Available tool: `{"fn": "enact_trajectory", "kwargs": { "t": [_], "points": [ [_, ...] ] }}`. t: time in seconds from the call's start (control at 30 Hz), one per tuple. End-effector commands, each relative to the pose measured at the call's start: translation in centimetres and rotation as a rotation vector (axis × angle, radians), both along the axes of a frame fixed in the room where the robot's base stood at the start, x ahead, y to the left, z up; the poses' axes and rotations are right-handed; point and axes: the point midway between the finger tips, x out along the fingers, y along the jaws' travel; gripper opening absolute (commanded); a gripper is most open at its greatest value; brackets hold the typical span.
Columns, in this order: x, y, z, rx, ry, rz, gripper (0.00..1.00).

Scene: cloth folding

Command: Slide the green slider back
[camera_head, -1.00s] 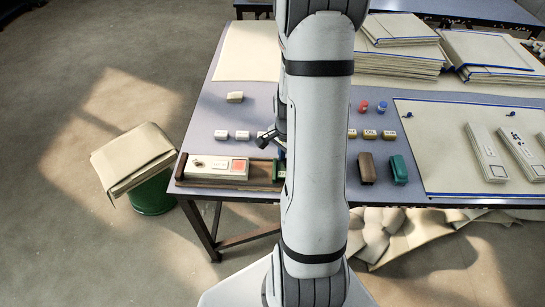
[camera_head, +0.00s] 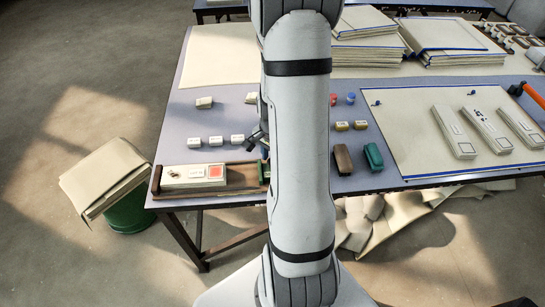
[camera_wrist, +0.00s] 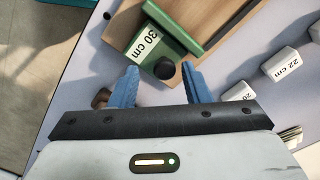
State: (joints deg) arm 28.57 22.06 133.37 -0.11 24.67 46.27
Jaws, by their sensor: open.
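The green slider (camera_wrist: 178,28) is a green block with a white "30 cm" label and a dark round knob (camera_wrist: 164,69), sitting on a wooden rail (camera_wrist: 215,12). In the head view the slider (camera_head: 264,171) is at the right end of the brown wooden tray (camera_head: 238,178), partly hidden by my arm. My gripper (camera_wrist: 160,84) is open, with blue fingertips on either side of the knob's near edge. Contact between fingers and knob cannot be told. In the head view my arm mostly hides the gripper.
A white box with a red square (camera_head: 194,174) lies in the tray. Small white labelled blocks (camera_head: 215,141) stand behind it. A brown block (camera_head: 343,159) and a dark green block (camera_head: 373,157) are to the right. A green bin (camera_head: 128,214) stands on the floor at left.

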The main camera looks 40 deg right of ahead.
Motion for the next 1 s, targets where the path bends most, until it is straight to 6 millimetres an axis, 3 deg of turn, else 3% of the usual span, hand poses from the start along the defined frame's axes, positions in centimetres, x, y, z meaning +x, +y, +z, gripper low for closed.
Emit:
{"fn": "enact_trajectory", "kwargs": {
  "t": [0.23, 0.63, 1.0],
  "points": [
    [0.1, 0.0, 1.1, -0.001, -0.003, 0.0, 0.43],
    [0.0, -0.1, 7.1, -0.001, -0.002, 0.0, 0.43],
    [-0.1, 0.0, 7.8, 0.001, 0.0, 0.001, 0.43]
  ]
}}
